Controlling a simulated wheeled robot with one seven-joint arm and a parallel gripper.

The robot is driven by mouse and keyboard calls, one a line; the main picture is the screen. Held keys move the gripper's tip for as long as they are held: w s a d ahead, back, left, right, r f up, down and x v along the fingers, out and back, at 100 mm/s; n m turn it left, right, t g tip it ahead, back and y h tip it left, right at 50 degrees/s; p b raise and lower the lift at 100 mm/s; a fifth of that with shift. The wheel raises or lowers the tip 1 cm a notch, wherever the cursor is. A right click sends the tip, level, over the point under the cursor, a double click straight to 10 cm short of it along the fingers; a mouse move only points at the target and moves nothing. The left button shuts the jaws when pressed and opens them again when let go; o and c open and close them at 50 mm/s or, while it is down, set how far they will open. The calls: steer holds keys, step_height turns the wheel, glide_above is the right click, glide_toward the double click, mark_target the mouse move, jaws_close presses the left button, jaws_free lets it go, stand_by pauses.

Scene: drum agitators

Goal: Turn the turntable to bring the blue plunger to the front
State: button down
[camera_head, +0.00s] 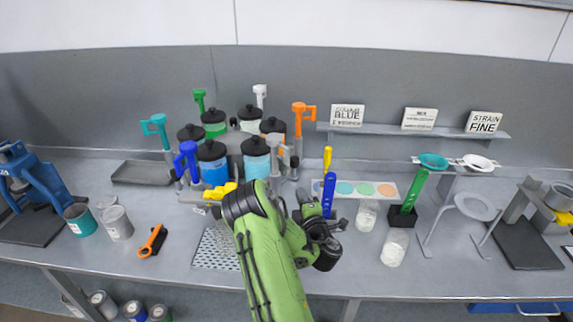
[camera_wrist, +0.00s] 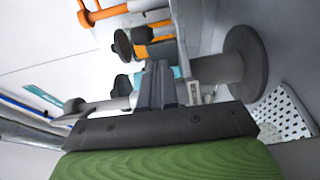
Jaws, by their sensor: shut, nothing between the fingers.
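The turntable carries several jars with black lids and coloured plungers. The blue plunger (camera_head: 186,160) stands at its front left, beside a blue jar (camera_head: 212,165). A teal plunger (camera_head: 156,130) is at the left, a green one (camera_head: 200,100) and a white one (camera_head: 260,95) at the back, an orange one (camera_head: 302,115) at the right. A grey plunger (camera_head: 274,150) is at the front right. In the wrist view my gripper (camera_wrist: 158,75) is shut and empty, close to grey turntable parts and an orange jar (camera_wrist: 155,40). In the head view my arm hides the fingers and part of the turntable's front.
A perforated plate (camera_head: 217,250) lies in front of the turntable. An orange-handled tool (camera_head: 152,240) and cans (camera_head: 116,222) are on the left. A palette strip (camera_head: 375,188), glass jars (camera_head: 395,247) and a ring stand (camera_head: 476,207) are on the right.

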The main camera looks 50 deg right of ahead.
mark_target(293, 178)
steer(key=shift+n, duration=0.3)
steer(key=p+x, duration=0.1)
steer(key=x, duration=0.1)
steer(key=p+x, duration=0.2)
steer(key=x, duration=0.1)
steer(key=p+x, duration=0.2)
steer(key=x, duration=0.1)
steer(key=shift+w+a+r, duration=0.1)
steer(key=shift+w+r, duration=0.1)
steer(key=shift+r, duration=0.15)
steer(key=shift+w+d+p, duration=0.2)
steer(key=shift+w+p, duration=0.05)
steer(key=shift+p, duration=0.1)
steer(key=shift+w+d+f, duration=0.1)
steer(key=shift+d+f, duration=0.05)
